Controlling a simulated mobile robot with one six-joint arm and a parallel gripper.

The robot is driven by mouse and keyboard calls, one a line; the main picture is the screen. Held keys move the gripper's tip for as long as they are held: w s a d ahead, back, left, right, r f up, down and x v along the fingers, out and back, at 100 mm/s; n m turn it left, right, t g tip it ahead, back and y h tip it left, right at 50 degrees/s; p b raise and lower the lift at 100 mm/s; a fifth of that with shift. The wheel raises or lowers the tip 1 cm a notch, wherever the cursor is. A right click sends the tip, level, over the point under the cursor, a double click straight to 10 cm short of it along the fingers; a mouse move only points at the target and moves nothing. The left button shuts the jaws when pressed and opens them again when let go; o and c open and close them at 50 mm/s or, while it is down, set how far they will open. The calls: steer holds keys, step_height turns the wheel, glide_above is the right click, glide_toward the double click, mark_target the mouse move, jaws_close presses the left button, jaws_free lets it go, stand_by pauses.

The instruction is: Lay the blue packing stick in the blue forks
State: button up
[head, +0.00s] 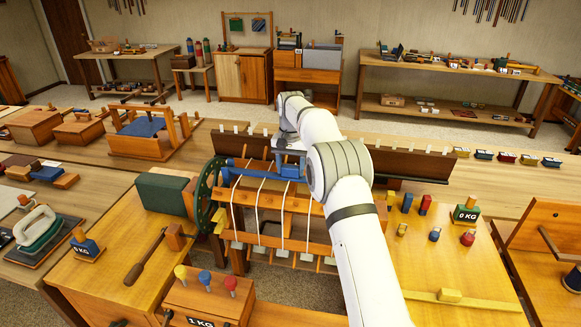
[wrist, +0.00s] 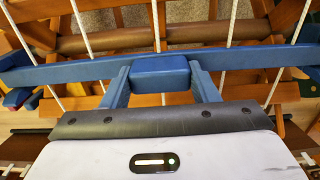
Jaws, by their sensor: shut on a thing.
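The blue packing stick (wrist: 75,70) runs across the whole wrist view, over the loom's white cords. In the head view the stick (head: 262,169) lies roughly level above the wooden loom frame, its right part hidden by my arm. My gripper (head: 289,160) is shut on the blue block at the stick's middle; the two blue fingers flank this block in the wrist view (wrist: 160,75). A small blue and red piece (wrist: 17,97) shows under the stick's left end. I cannot make out the blue forks clearly, nor whether the stick touches them.
A dark green wheel (head: 209,196) stands at the loom's left, beside a green box (head: 163,193). White cords with grey weights (head: 282,253) hang down the loom. A long brown board (head: 408,164) stands behind. Pegs and a 0 KG block (head: 466,211) stand on the right bench.

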mark_target(291, 166)
stand_by(0.4)
steer(key=o, duration=1.1)
step_height(291, 166, up, 7)
steer(key=shift+w+d+r, duration=0.1)
steer(key=shift+r, duration=0.35)
stand_by(0.6)
